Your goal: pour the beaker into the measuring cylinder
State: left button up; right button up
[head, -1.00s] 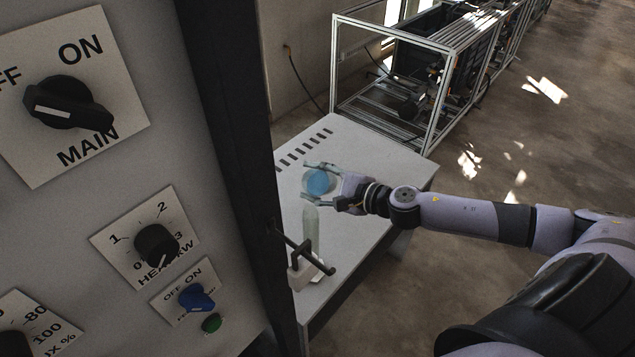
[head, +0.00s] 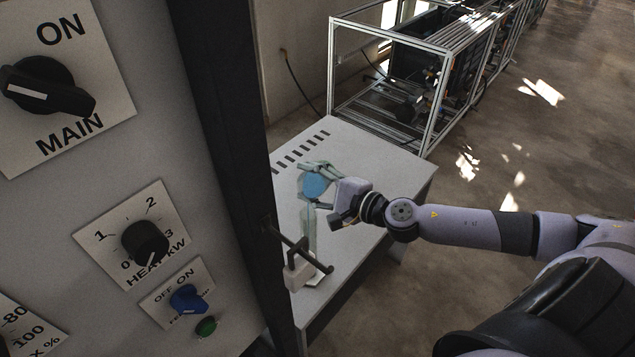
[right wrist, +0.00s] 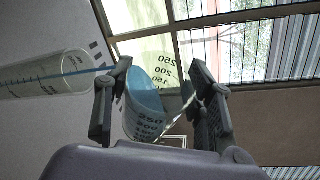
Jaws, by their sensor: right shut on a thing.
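My right gripper (head: 308,184) is shut around the clear beaker (head: 316,187), which holds blue liquid. The right wrist view shows the beaker (right wrist: 146,115) with dark printed numbers, tilted between the two fingers, its blue liquid near the rim. The clear, slender measuring cylinder (head: 309,236) stands on the white table, just below the beaker in the head view. In the right wrist view, the cylinder (right wrist: 45,75) is at the left with its mouth near the beaker's lip. A thin blue stream runs from the lip into it. The liquid level in the cylinder is unclear. My left gripper is not in view.
A panel with knobs (head: 146,242) and a dark post (head: 225,150) fill the left and hide part of the white table (head: 380,165). A small block with a dark rod (head: 303,258) is close to the cylinder. A metal frame (head: 428,95) stands behind.

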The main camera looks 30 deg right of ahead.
dwell(0.3)
jog(key=shift+a+n+b, duration=0.1)
jog(key=shift+n+b, duration=0.25)
jog(key=shift+n, duration=0.05)
jog(key=shift+s+a+r+n+t, duration=0.1)
jog(key=shift+r+n+t, duration=0.05)
jog(key=shift+n+t, duration=0.2)
jog(key=shift+r, duration=0.1)
jog(key=shift+s+a+n+b, duration=0.1)
jog(key=shift+n+b, duration=0.25)
jog(key=shift+s+a+n+t, duration=0.1)
jog(key=shift+s+n+t, duration=0.05)
jog(key=shift+n+t, duration=0.25)
jog(key=shift+r+n, duration=0.2)
jog(key=shift+n, duration=0.2)
